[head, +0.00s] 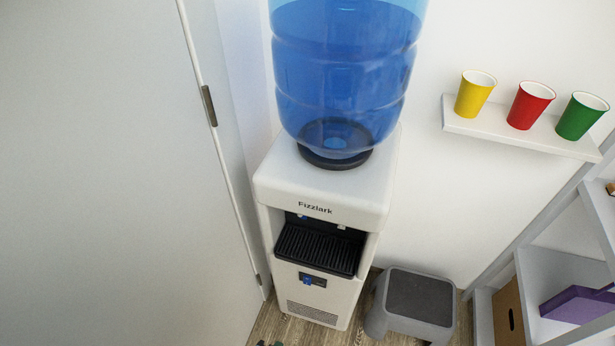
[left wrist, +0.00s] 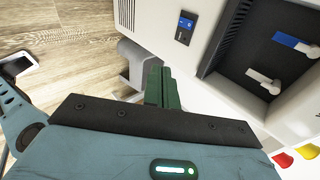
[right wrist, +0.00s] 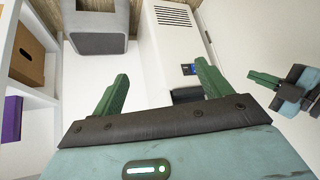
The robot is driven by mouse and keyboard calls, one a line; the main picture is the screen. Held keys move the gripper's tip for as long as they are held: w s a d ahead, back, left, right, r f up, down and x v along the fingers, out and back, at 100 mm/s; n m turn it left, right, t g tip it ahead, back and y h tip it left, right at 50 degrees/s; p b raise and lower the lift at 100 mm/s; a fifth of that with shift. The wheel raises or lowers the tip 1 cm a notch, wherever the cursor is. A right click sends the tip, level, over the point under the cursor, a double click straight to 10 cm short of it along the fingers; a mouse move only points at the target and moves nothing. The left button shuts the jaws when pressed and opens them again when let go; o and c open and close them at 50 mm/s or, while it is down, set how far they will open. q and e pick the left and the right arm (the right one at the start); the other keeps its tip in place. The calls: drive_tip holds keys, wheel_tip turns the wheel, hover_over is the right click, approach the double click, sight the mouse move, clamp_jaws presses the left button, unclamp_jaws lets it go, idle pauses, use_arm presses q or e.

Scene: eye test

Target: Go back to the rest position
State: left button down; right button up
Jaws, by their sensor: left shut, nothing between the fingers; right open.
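My left gripper (left wrist: 160,68) is shut and empty in the left wrist view, its green fingers together. Beyond it is the white water dispenser (left wrist: 212,25), apart from the fingers as far as I can tell. My right gripper (right wrist: 162,68) is open in the right wrist view, with nothing between its spread green fingers. My left gripper (right wrist: 268,80) also shows at the right of that view. The dispenser (head: 320,190), with a blue bottle (head: 345,70) on top, stands upright in the head view. Only a small dark tip shows at that view's bottom edge.
A grey step stool (head: 418,300) stands right of the dispenser. Yellow (head: 475,95), red (head: 530,106) and green (head: 581,117) cups stand on a wall shelf (head: 520,135). A shelving unit (head: 555,265) with a purple object (head: 577,305) is at right; a grey door (head: 110,170) is at left.

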use_arm(q)
drive_tip(key=s+a+r+n+y+p, duration=0.1)
drive_tip(key=s+a+r+n+p, duration=0.1)
drive_tip(key=s+a+n, duration=0.4)
drive_tip(key=s+a+r+n+p, duration=0.2)
drive_tip(key=s+a+r+n, duration=0.3)
drive_tip(key=n, duration=0.9)
drive_tip(key=shift+s+a+n+t+y, duration=0.35)
drive_tip(key=shift+s+a, duration=0.3)
drive_tip(key=shift+a, duration=0.3)
use_arm(e)
drive_tip(key=w+r+t, duration=0.1)
drive_tip(key=w+r, duration=0.2)
drive_tip(key=r, duration=0.2)
drive_tip(key=shift+w+d+r, duration=0.3)
drive_tip(key=shift+r, duration=0.1)
use_arm(q)
drive_tip(key=shift+r, duration=0.1)
